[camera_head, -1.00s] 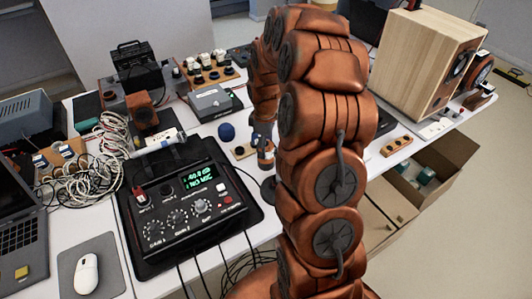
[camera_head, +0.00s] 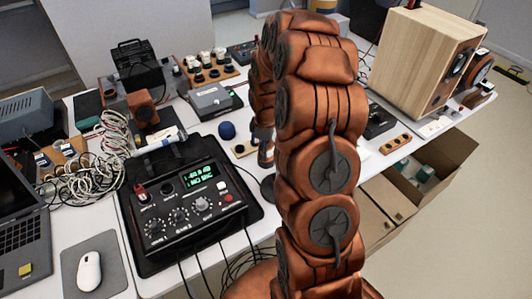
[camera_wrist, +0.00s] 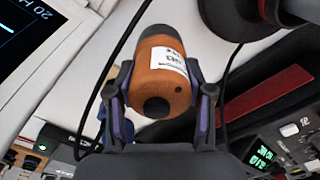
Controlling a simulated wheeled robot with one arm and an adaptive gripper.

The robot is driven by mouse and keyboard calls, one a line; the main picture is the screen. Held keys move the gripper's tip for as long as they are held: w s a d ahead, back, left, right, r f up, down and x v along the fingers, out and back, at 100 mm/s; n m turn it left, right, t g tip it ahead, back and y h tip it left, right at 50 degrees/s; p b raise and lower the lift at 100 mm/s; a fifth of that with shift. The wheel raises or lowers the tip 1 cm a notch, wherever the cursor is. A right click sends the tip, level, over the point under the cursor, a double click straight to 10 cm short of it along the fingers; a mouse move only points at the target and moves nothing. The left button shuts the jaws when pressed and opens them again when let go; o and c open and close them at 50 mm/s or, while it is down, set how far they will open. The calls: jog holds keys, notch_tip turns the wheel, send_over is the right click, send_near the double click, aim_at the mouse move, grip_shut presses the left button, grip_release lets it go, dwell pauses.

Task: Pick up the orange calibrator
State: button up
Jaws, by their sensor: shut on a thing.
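The orange calibrator (camera_wrist: 152,82) is a short orange cylinder with dark ends and a white printed label. In the wrist view it lies between the two fingers of my gripper (camera_wrist: 158,92), which is shut on it from both sides. The table surface shows beneath it; I cannot tell whether the calibrator still touches it.
A black control box (camera_head: 190,205) with a green display stands at the front of the table. A dark blue ball (camera_head: 227,130) and a grey box (camera_head: 211,100) are left of my gripper. A large wooden speaker (camera_head: 418,65) stands at the right. Cables (camera_head: 95,165) lie tangled at the left.

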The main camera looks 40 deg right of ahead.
jog(key=c, duration=0.5)
